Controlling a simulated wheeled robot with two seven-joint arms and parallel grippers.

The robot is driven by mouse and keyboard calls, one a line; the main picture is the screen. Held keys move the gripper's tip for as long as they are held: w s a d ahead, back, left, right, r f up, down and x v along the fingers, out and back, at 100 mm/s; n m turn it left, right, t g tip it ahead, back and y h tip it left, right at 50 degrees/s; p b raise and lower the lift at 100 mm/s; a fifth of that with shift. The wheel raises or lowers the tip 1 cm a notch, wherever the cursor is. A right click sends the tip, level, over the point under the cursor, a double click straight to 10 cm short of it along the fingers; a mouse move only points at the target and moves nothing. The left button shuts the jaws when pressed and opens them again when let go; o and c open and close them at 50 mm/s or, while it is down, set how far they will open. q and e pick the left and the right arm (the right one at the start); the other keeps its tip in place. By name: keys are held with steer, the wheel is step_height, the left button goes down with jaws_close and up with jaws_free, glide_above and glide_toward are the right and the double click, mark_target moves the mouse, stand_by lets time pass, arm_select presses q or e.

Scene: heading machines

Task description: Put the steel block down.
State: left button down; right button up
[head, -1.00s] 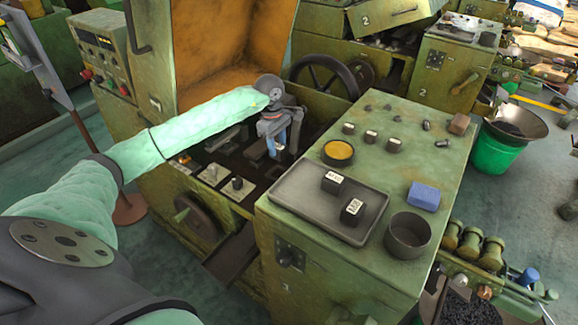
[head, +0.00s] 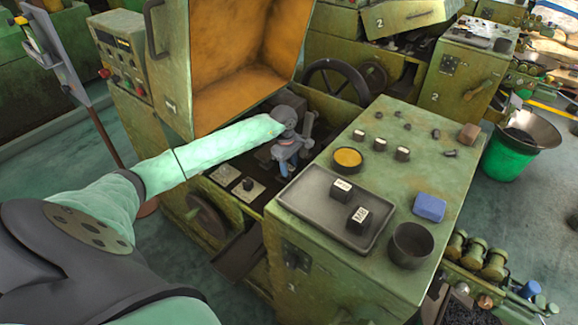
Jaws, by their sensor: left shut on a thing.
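My left gripper (head: 287,164) points down over the open machine bed, just left of the green cabinet's edge. It is shut on the steel block, but the block is small and mostly hidden between the fingers, so I cannot tell whether it touches anything below. A dark grey tray (head: 301,206) lies on the green cabinet top (head: 425,170), right of the gripper. Two dark blocks with white labels, one farther back (head: 341,190) and one nearer (head: 358,220), stand in the tray. My right gripper is not in view.
A yellow-filled round dish (head: 347,158), a blue block (head: 429,207), a dark round cup (head: 410,243) and several small dark pieces stand on the cabinet top. The raised orange-lined cover (head: 240,70) stands behind my left arm. A handwheel (head: 335,82) is behind the gripper.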

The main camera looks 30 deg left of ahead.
arm_select(q)
steer(key=shift+f, duration=0.6)
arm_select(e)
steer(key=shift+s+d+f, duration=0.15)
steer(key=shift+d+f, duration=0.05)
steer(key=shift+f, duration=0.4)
arm_select(q)
steer(key=shift+f, duration=0.1)
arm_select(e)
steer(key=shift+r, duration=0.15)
arm_select(q)
steer(key=c, duration=0.9)
jaws_free()
steer(key=shift+o, duration=0.2)
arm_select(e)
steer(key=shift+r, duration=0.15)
arm_select(q)
step_height(320, 180, up, 12)
steer(key=a+p, duration=0.1)
steer(key=shift+a, duration=0.2)
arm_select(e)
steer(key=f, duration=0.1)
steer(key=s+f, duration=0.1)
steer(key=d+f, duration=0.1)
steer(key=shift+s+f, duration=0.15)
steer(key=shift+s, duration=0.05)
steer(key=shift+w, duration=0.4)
